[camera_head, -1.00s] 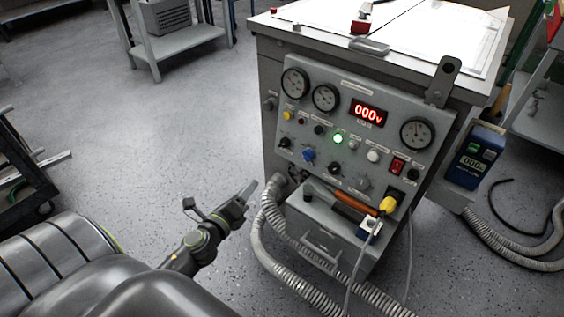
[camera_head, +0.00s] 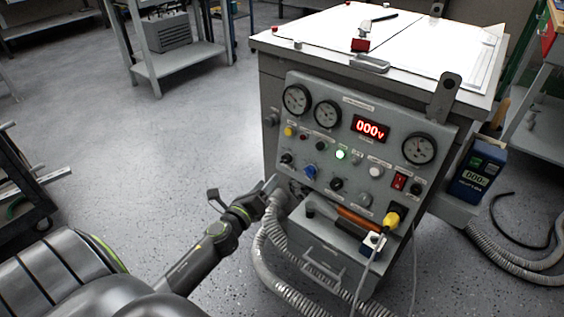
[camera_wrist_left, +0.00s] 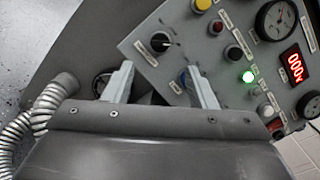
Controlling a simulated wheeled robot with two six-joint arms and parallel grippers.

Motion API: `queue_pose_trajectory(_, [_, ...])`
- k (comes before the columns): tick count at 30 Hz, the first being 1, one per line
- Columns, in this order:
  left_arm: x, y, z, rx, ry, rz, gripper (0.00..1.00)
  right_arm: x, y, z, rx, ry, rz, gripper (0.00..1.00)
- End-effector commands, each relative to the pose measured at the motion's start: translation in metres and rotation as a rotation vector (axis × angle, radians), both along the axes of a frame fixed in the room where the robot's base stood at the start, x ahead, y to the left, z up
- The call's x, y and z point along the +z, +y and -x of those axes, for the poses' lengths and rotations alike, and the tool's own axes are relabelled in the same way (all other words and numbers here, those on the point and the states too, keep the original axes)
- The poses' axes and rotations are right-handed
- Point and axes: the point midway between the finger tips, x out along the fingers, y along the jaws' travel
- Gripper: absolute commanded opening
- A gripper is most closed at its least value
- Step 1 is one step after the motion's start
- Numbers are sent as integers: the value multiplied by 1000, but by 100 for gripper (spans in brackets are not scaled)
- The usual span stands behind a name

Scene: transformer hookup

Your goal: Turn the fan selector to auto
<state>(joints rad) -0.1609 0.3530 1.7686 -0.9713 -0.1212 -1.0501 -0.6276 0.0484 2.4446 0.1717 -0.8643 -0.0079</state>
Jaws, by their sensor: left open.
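The grey control panel (camera_head: 355,135) on the front of the cabinet carries several knobs. Its labels are too small to read, so I cannot tell by name which is the fan selector. A black rotary knob (camera_head: 286,158) with a pale pointer sits at the panel's left edge; in the left wrist view the black knob (camera_wrist_left: 160,42) is just beyond the gap between the fingers. A blue knob (camera_head: 309,171) is to its right. My left gripper (camera_head: 274,184) is open and empty near the panel's lower left, apart from the black knob. My right gripper is out of view.
Ribbed hoses (camera_head: 262,250) hang below the panel's left side, close to my left gripper. A drawer shelf (camera_head: 310,235) with an orange-handled tool (camera_head: 358,219) and a yellow plug (camera_head: 391,220) juts out below. A green light (camera_head: 340,155) glows beside a red 000V display (camera_head: 370,128).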

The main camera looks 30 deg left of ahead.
Motion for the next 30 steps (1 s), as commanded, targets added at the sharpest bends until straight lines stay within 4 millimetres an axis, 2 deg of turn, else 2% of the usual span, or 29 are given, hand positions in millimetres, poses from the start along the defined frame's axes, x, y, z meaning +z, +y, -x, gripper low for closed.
queue_pose_trajectory(2, [3, 1, -18, -1, -2, 2, 51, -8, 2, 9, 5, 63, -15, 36])
queue_pose_trajectory(7, [1, 4, -51, -1, -2, 1, 51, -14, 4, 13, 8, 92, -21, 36])
queue_pose_trajectory(15, [0, 8, -89, 0, -2, 2, 51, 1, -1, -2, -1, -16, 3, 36])
queue_pose_trajectory(21, [0, 9, -99, 0, 0, 2, 51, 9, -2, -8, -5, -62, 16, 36])
queue_pose_trajectory(29, [0, 9, -100, 0, 0, 1, 51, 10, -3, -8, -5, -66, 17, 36])
queue_pose_trajectory(30, [0, 9, -100, 0, 0, 1, 46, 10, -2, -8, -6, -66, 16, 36])
